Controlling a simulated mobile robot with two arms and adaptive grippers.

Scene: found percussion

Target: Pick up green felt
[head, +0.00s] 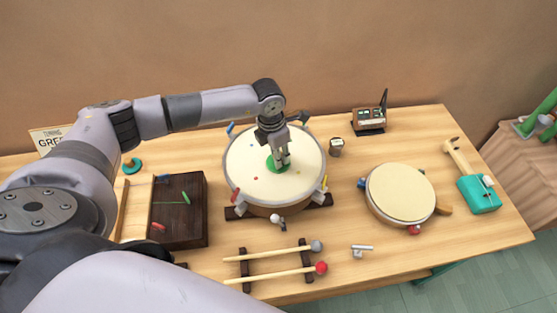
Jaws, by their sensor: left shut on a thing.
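The green felt (271,167) is a small round patch on the pale head of the large drum (247,158) in the middle of the table. My left gripper (283,163) points down at the felt and is shut on it. The fingers cover part of the felt, and I cannot tell whether it is lifted off the drum head. My right gripper is not in view.
A dark wooden box (188,226) stands left of the drum. Two mallets (272,274) lie on a rack in front. A smaller drum (400,192), a teal block (480,195) and a small device (369,119) stand to the right. Bare table (350,285) shows at the front right.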

